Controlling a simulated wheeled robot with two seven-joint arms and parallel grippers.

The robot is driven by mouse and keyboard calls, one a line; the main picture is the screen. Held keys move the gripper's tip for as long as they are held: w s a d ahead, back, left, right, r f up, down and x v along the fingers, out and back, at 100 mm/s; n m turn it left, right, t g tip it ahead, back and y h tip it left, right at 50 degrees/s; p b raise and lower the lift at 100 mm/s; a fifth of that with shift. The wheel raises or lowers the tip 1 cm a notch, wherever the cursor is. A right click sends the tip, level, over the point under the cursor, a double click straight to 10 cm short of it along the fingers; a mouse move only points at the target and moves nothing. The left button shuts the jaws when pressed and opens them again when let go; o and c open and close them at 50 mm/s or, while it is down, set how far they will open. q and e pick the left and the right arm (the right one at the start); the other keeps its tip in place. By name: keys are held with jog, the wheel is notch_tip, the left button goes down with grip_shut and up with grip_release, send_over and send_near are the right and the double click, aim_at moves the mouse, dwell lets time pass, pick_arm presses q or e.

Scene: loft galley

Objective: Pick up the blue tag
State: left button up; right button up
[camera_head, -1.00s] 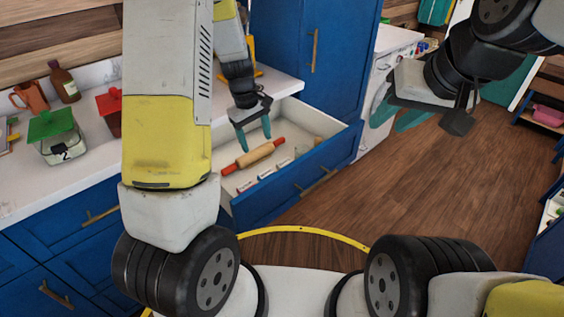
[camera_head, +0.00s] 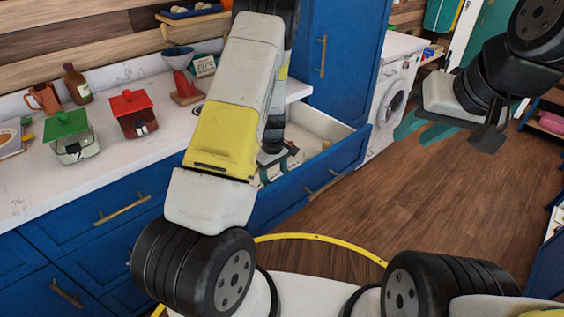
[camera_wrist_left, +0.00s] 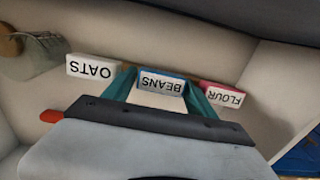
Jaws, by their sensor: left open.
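The blue tag (camera_wrist_left: 162,83) is a small block with a white face reading BEANS and a blue top edge. It lies in the open drawer (camera_head: 345,160). In the left wrist view, my left gripper (camera_wrist_left: 160,77) is open, with one teal finger on each side of the tag; I cannot tell whether they touch it. In the head view, my left gripper (camera_head: 273,168) is down in the drawer, partly hidden by my arm, which also hides the tag. My right gripper (camera_head: 424,128) is open and empty over the floor at the right.
An OATS tag (camera_wrist_left: 91,67) and a pink-edged FLOUR tag (camera_wrist_left: 222,95) flank the blue tag closely. A glass jar (camera_wrist_left: 35,55) lies nearby in the drawer. Canisters with green (camera_head: 66,124) and red (camera_head: 131,103) lids stand on the counter.

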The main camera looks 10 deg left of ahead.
pick_arm(q)
jog(key=shift+f, duration=0.3)
jog(key=c, duration=1.1)
jog(key=shift+r, duration=0.15)
